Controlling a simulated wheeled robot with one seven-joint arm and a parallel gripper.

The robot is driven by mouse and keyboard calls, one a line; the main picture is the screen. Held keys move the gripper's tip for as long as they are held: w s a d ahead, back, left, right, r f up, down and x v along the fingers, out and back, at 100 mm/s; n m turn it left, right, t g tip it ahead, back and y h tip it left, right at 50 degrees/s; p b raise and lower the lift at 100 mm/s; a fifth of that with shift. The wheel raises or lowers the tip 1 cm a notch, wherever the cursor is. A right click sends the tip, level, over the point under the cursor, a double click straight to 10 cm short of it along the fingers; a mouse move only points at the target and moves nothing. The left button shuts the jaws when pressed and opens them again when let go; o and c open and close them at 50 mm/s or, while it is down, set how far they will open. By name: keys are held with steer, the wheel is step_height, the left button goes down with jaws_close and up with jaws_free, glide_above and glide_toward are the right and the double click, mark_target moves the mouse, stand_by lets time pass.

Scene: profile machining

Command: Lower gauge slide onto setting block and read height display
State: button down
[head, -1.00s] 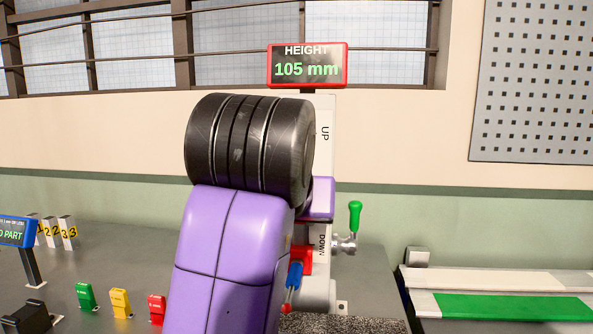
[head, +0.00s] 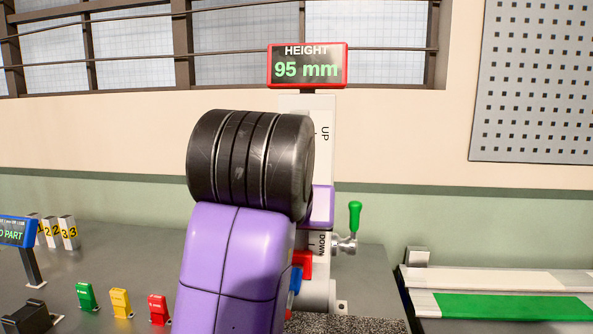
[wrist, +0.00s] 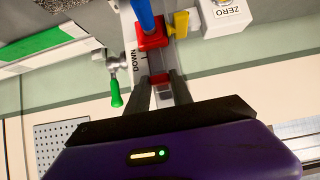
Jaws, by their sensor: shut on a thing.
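The height display (head: 307,66) reads 95 mm in green digits inside a red frame. It stands on top of the white gauge column (head: 322,150), which is marked UP and DOWN. My gripper (wrist: 164,88) is shut on a red part of the gauge slide (wrist: 158,79), in front of the column. A larger red piece of the slide (wrist: 150,38) with a blue rod (wrist: 145,12) shows beyond the fingertips. In the head view my arm hides most of the slide; a red edge (head: 305,262) shows. I cannot make out the setting block.
A green-handled lever (head: 354,222) stands right of the column. A yellow piece (wrist: 181,22) and a white ZERO box (wrist: 226,15) sit near the slide. Green (head: 86,296), yellow (head: 120,303) and red (head: 158,310) blocks stand on the bench at left. A green-and-white rail (head: 500,307) lies at right.

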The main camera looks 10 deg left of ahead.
steer(key=shift+f+p, duration=0.3)
steer(key=shift+f, duration=1.75)
stand_by(2.4)
stand_by(0.6)
steer(key=c, duration=1.2)
jaws_free()
steer(key=shift+c, duration=0.2)
steer(key=shift+s+a+r+p, duration=0.1)
steer(key=shift+s+p, duration=0.45)
steer(key=shift+s, duration=2.45)
steer(key=shift+s, duration=0.15)
